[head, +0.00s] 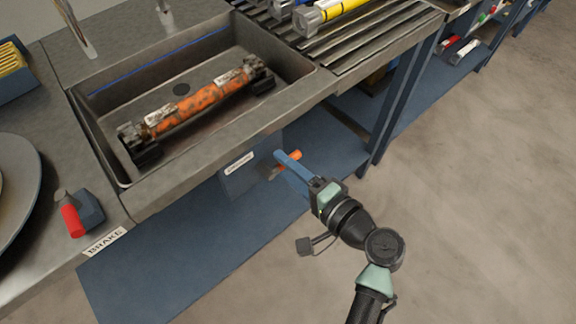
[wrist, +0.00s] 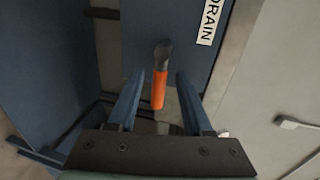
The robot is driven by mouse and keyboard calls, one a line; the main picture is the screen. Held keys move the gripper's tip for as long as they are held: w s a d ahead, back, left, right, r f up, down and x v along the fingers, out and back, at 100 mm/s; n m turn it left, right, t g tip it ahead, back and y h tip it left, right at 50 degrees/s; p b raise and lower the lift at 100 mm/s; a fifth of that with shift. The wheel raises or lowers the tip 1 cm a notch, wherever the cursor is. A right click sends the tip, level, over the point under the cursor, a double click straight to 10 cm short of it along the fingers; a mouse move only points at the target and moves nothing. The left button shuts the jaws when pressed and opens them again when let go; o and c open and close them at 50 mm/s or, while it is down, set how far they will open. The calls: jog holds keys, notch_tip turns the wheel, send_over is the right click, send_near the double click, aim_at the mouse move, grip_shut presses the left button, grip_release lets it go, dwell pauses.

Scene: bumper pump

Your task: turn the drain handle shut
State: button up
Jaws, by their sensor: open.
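The drain handle is a short orange lever on a dark pivot. In the wrist view the handle (wrist: 159,90) hangs from its pivot on a blue panel, beside a white label reading DRAIN (wrist: 211,20). My gripper (wrist: 156,85) is open, with one blue finger on each side of the handle and gaps visible on both sides. In the head view my gripper (head: 280,163) reaches the handle (head: 290,155) under the sink's front edge; the fingers partly hide the handle and its pivot there.
A metal sink (head: 100,125) holds a dirty orange cylinder (head: 200,100). A red lever (head: 72,220) stands by a BRAKE label at the left. A slatted rack (head: 375,40) carries a yellow cylinder (head: 335,14). A blue shelf (head: 200,245) lies below; the floor at right is clear.

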jog(key=p+v, duration=0.1)
jog(key=v, duration=1.2)
jog(key=w+a+r+n+t+h, duration=0.15)
jog(key=w+r+n+h, duration=0.3)
jog(key=w+r, duration=0.85)
notch_tip(320, 180, up, 13)
jog(key=w+a+n+t+h, duration=0.2)
jog(key=n+t, duration=0.1)
jog(key=t, duration=0.1)
jog(key=s+a+r+n+t+h, duration=0.1)
jog(key=s+a+r+t, duration=0.2)
jog(key=r, duration=0.6)
jog(key=s+a+r+n+t+h, duration=0.1)
jog(key=s+a+r+t, duration=0.15)
jog(key=s+r, duration=0.45)
jog(key=s+a+r+n+t, duration=0.1)
jog(key=s+a+r+t, duration=0.15)
jog(key=r, duration=0.85)
notch_tip(320, 180, up, 21)
jog(key=d+t+p, duration=0.1)
jog(key=p, duration=1.9)
jog(key=shift+w+f+h+p, duration=0.2)
jog(key=shift+w+h+p, duration=0.1)
jog(key=shift+h+p, duration=0.05)
